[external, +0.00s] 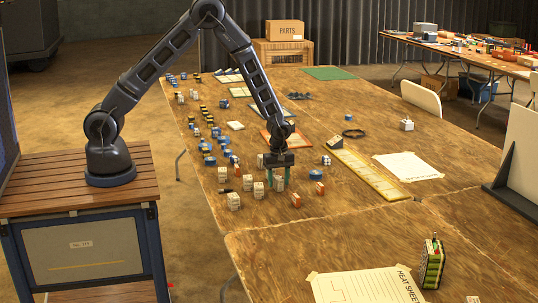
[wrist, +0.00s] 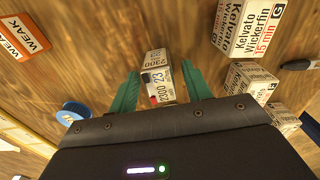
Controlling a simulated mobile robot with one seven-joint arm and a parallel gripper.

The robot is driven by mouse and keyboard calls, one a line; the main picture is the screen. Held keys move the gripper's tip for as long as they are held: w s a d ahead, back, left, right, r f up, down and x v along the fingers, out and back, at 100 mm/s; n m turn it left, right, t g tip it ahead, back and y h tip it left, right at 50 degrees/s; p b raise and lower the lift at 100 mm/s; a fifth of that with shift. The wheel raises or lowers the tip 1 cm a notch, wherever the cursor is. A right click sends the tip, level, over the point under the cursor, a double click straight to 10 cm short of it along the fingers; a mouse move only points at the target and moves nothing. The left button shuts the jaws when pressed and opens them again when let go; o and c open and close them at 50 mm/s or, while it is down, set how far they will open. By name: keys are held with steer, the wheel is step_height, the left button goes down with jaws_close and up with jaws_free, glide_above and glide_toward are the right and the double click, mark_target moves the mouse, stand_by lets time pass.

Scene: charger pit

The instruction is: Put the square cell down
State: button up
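My gripper (external: 279,178) is low over the near part of the long wooden table, pointing down. In the wrist view its two teal fingers (wrist: 160,82) stand apart, with a white square-sided cell (wrist: 158,76) between them. The cell has printed labels reading 2300 and 23. A narrow gap shows between the cell and each finger, so the gripper looks open around it. In the external view the white cell (external: 279,184) shows at the fingertips, at table height. Whether its base rests flat on the table is hard to see.
White labelled boxes (wrist: 246,28) stand close on the right in the wrist view. Several small cells crowd around the gripper.

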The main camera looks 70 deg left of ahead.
steer(key=shift+r, duration=0.1)
step_height(320, 180, up, 12)
step_height(320, 180, up, 13)
steer(key=m+t, duration=0.1)
steer(key=m, duration=0.3)
glide_above(279, 177)
steer(key=s+a, duration=0.3)
steer(key=s, duration=0.3)
steer(key=s+a+r+m+t, duration=0.15)
steer(key=s+r+m, duration=0.25)
steer(key=s+r, duration=0.55)
steer(key=s+a+r+m, duration=0.1)
steer(key=s+r+m, duration=0.2)
steer(key=s, duration=0.5)
steer(key=s+a+r+m+t, duration=0.1)
steer(key=s+a+r+m, duration=0.1)
steer(key=s, duration=0.5)
steer(key=s+a+r+m+t, duration=0.1)
steer(key=s+r+m, duration=0.3)
steer(key=s, duration=0.4)
steer(key=shift+s+a+m, duration=0.25)
steer(key=shift+s+m, duration=0.1)
steer(key=shift+m, duration=0.15)
